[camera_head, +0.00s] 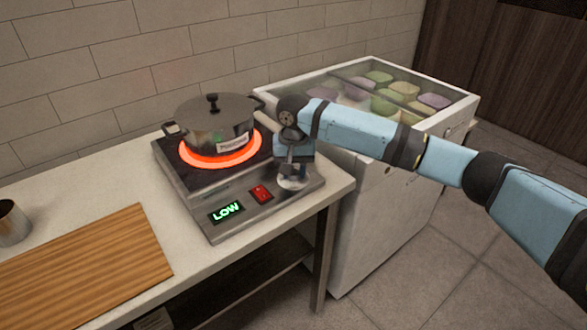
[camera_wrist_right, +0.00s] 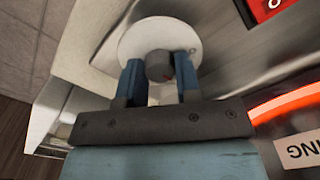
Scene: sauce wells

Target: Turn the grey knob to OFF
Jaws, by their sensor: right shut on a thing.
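The grey knob (camera_wrist_right: 158,66) sits on a pale round dial plate (camera_wrist_right: 140,36) on the hotplate's front panel. In the right wrist view my right gripper (camera_wrist_right: 160,78) has a blue finger on each side of the knob and is shut on it. In the head view the right gripper (camera_head: 292,170) reaches down over the dial plate (camera_head: 293,182) and hides most of the knob. The green display (camera_head: 226,212) reads LOW. The dial's marks are too small to read. My left gripper is not in view.
A lidded pot (camera_head: 215,122) stands on the glowing orange-red burner (camera_head: 186,152), close to my right gripper. A red switch (camera_head: 260,194) is beside the display. A wooden board (camera_head: 90,265) and a metal cup (camera_head: 12,224) are at left. A white glass-topped freezer (camera_head: 350,230) stands at right.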

